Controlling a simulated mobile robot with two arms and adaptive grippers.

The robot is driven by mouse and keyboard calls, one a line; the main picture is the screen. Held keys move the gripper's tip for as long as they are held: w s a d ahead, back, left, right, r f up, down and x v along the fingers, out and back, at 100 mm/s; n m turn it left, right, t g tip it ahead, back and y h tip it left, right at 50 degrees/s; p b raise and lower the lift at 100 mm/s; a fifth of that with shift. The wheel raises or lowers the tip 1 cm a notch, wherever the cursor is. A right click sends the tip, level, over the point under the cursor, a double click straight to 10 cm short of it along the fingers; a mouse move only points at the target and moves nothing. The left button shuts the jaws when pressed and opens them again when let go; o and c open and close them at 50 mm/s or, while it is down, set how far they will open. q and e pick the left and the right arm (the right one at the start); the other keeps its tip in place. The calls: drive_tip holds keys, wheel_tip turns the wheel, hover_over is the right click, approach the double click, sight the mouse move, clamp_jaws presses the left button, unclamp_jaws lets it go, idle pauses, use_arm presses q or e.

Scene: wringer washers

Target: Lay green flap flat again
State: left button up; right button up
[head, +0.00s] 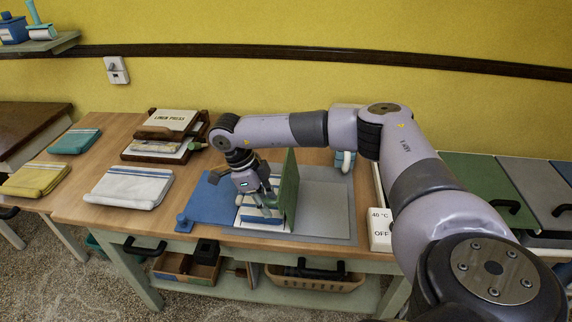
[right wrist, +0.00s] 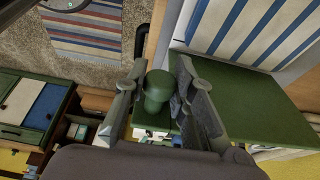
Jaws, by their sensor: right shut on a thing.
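The green flap (head: 289,187) stands up on edge at the middle of the folding board in the head view. In the right wrist view its green face (right wrist: 265,108) fills the right side. My right gripper (head: 268,208) is at the flap's left side, low near its front. In the right wrist view the gripper (right wrist: 160,95) is shut on the green knob (right wrist: 158,86). A blue and white striped cloth (head: 248,217) lies on the board beside the flap, and also shows in the right wrist view (right wrist: 250,30). My left gripper is not in view.
A blue panel (head: 208,204) lies flat on the left and a grey panel (head: 322,208) on the right. A white 40 °C/OFF box (head: 380,230) stands right of the board. Folded cloths (head: 130,187) and a linen press (head: 165,136) are further left.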

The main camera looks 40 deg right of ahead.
sight(280, 196)
drive_tip(key=shift+s+d+r+t+y, duration=0.2)
drive_tip(key=shift+s+d+t+y, duration=0.1)
drive_tip(key=shift+s+d, duration=0.4)
drive_tip(key=shift+s+d+r+t+y, duration=0.2)
drive_tip(key=shift+s+d+t, duration=0.1)
drive_tip(key=shift+s+d, duration=0.4)
drive_tip(key=shift+s+d+r+t+y, duration=0.2)
drive_tip(key=shift+s+d+t, duration=0.1)
drive_tip(key=shift+s, duration=0.1)
drive_tip(key=shift+s+d+r+t+y, duration=0.1)
drive_tip(key=shift+s+d+t+y, duration=0.1)
drive_tip(key=shift+s+d+t, duration=0.15)
drive_tip(key=shift+a, duration=0.1)
